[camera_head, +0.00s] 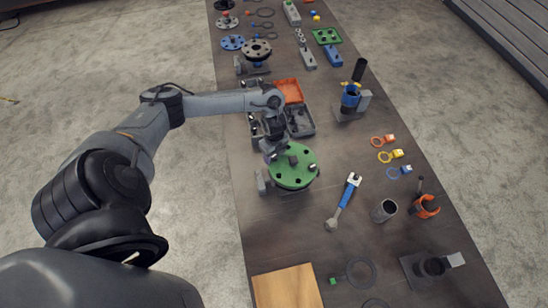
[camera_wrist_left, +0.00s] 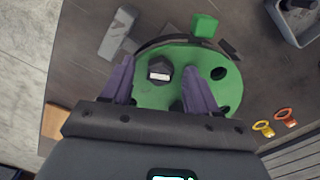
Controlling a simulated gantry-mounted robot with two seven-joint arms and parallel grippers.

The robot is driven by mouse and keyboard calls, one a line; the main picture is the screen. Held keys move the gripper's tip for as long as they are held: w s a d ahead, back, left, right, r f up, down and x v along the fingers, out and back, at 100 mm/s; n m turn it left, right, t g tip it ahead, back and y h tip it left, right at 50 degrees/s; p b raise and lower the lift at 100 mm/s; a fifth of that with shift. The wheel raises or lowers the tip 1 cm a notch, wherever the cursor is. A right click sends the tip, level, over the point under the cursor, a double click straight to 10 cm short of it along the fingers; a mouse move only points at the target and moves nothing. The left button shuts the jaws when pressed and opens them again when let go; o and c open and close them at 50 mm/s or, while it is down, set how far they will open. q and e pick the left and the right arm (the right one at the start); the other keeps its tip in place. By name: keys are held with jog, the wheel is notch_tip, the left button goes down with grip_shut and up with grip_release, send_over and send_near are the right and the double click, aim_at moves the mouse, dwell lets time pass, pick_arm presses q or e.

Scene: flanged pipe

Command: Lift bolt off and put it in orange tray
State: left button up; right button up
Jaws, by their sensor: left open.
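The green flange (camera_head: 300,176) lies mid-table in the head view and fills the middle of the left wrist view (camera_wrist_left: 165,95). A dark hex-headed bolt (camera_wrist_left: 160,73) with a pale patch stands near its centre. My left gripper (camera_wrist_left: 157,82) is open over the flange, with one finger on each side of the bolt. In the head view my left gripper (camera_head: 273,149) is at the flange's upper left edge. Whether the fingers touch the bolt cannot be told. The orange tray (camera_head: 291,88) lies behind the flange, partly hidden by my left arm. My right gripper is out of view.
A grey tray (camera_head: 308,130) sits between the flange and the orange tray. A green block (camera_wrist_left: 204,26) shows at the flange's rim. A blue-handled wrench (camera_head: 349,190), coloured rings (camera_head: 391,156) and a grey cylinder (camera_head: 384,210) lie to the right. A wooden board (camera_head: 286,287) is in front.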

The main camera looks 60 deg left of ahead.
aim_at(276, 157)
pick_arm(q)
grip_shut()
jog(key=shift+r, duration=0.1)
dwell(0.3)
jog(key=shift+r, duration=0.75)
jog(key=r, duration=0.3)
jog(key=shift+w+d+r, duration=0.15)
jog(key=shift+w+d, duration=0.1)
jog(key=shift+d, duration=0.15)
jog(key=w+d+r+p, duration=0.4)
jog(key=d+r, duration=0.2)
jog(key=d, duration=0.3)
jog(key=shift+w+d, duration=0.2)
jog(key=shift+d, duration=0.2)
